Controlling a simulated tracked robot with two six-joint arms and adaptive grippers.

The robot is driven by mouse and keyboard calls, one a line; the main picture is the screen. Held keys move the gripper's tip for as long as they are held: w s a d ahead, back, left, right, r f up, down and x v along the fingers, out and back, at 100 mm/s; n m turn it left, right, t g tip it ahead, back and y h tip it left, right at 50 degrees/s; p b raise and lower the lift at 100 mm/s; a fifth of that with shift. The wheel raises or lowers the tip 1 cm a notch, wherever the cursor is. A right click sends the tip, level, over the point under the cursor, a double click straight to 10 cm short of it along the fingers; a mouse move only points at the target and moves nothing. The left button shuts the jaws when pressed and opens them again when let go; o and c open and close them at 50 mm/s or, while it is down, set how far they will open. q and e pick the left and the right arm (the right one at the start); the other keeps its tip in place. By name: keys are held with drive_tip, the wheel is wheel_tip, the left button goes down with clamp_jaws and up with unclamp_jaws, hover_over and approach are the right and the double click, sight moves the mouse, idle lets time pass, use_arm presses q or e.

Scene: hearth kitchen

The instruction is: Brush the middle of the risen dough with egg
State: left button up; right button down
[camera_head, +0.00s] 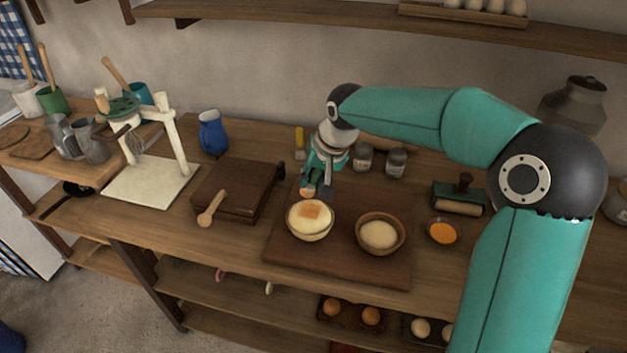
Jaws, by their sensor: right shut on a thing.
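A bowl (296,231) stands on the brown board and holds domed, pale dough (300,212) with an orange-brown patch on its middle. A second bowl (361,245) to its right holds flatter, paler dough (380,234). A small dish of orange egg (442,232) stands farther right. My right gripper (318,188) points down just behind the domed dough. It is shut on what looks like a brush, of which only a small tan part (308,193) shows at the fingers. I cannot tell whether it touches the dough. My left gripper is not in view.
The board (340,269) lies at the table's front. A dark wooden box (232,184) with a wooden tool (211,209), and a press stand (165,180), are on the left. Two jars (396,163) stand behind the bowls. A roller tool (459,205) is on the right.

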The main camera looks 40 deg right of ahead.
drive_tip(key=shift+r+p, duration=0.45)
drive_tip(key=shift+r, duration=0.55)
drive_tip(key=shift+r+p, duration=1.25)
drive_tip(key=shift+r, duration=0.3)
drive_tip(key=shift+f, duration=0.1)
